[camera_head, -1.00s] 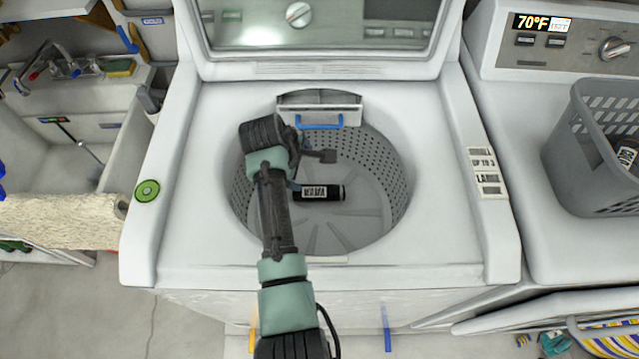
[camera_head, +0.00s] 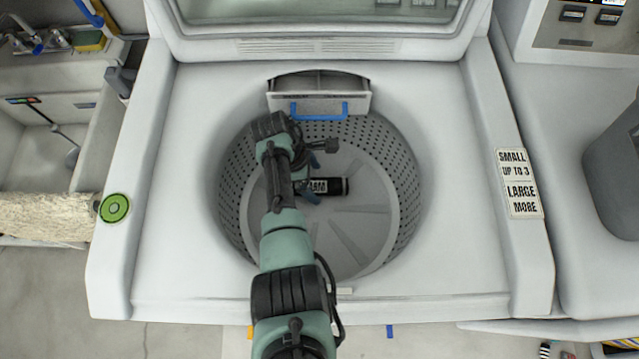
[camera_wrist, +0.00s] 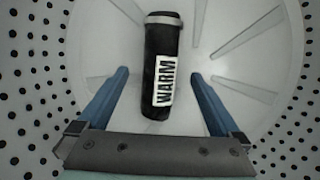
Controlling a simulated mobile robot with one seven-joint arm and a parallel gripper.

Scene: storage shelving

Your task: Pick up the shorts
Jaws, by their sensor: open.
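A black cylinder-shaped item (camera_head: 334,186) with a white label lies at the bottom of the washer drum. In the wrist view the item (camera_wrist: 161,50) shows a pale band at one end and the word WARM. I cannot tell if it is rolled-up shorts; nothing else in the drum looks like shorts. My gripper (camera_head: 313,178) is inside the drum, by the item's left end in the head view. In the wrist view my gripper (camera_wrist: 159,73) has its blue fingers apart, one on each side of the item, with visible gaps. It is open and empty.
The perforated drum wall (camera_head: 395,170) surrounds my gripper. A dispenser drawer (camera_head: 285,98) with a blue handle juts over the drum's back edge. A grey basket (camera_head: 615,170) stands at the right, and a sink (camera_head: 40,150) is at the left.

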